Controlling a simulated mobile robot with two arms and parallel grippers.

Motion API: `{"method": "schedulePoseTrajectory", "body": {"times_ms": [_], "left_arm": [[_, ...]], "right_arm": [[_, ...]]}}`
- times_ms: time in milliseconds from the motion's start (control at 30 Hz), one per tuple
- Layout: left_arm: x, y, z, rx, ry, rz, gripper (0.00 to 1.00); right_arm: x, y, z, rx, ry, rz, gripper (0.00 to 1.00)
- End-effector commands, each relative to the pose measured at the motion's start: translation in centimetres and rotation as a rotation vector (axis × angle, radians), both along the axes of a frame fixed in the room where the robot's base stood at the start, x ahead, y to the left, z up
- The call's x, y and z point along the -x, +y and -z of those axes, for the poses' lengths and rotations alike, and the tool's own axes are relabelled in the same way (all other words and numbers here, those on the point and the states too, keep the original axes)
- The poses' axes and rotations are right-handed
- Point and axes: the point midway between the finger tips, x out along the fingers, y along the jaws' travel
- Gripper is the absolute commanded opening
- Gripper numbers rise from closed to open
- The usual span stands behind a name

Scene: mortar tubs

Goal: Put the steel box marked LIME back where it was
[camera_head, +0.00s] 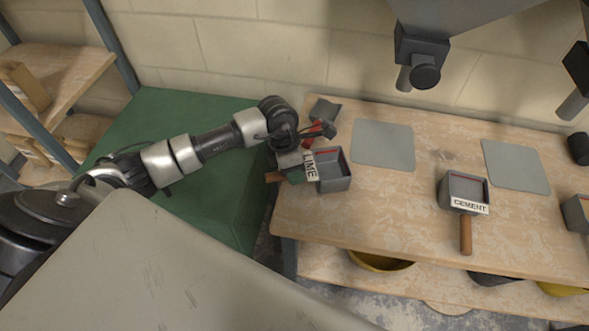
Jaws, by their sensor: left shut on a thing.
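The steel box marked LIME (336,172) is a grey open box with a white label and a wooden handle pointing left. It is at the left end of the wooden bench (400,220), with its handle reaching past the bench's left edge. My left gripper (294,168) is shut on the LIME box at its handle side; the arm partly hides the grip. I cannot tell whether the box touches the bench top. Two flat grey mats lie on the bench, one left (383,145) and one right (515,166), both bare. My right gripper is not in view.
A similar box marked CEMENT (465,188) stands between and in front of the mats, its handle toward the front edge. Another grey box (578,214) is cut off at right. A green block (190,120) stands left of the bench. Tubs (380,262) sit on the lower shelf.

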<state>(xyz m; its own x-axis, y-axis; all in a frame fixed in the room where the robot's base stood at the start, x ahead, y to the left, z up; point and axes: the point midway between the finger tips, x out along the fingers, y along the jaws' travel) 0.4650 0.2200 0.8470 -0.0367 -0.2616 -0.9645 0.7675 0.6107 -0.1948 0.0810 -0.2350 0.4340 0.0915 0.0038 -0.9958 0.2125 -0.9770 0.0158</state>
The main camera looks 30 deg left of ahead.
Motion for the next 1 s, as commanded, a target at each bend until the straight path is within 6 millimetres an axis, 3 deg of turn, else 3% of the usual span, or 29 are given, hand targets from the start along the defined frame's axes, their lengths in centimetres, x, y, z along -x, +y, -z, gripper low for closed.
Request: {"method": "schedulePoseTrajectory", "body": {"times_ms": [33,67,267,633,1000], "left_arm": [[0.0,0.0,0.1,0.0,-0.001,0.0,0.0],[0.0,0.0,0.1,0.0,-0.001,0.0,0.27],[0.0,0.0,0.1,0.001,-0.001,0.0,0.56],[-0.1,0.3,-0.6,-0.002,-0.002,-0.001,0.56],[-0.4,2.1,-7.4,-0.002,-0.005,0.0,0.56]], "right_arm": [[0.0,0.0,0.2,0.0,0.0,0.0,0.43],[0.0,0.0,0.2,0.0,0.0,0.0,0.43],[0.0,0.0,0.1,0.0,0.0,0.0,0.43],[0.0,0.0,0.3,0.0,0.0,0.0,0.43],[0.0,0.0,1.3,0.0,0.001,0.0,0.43]]}}
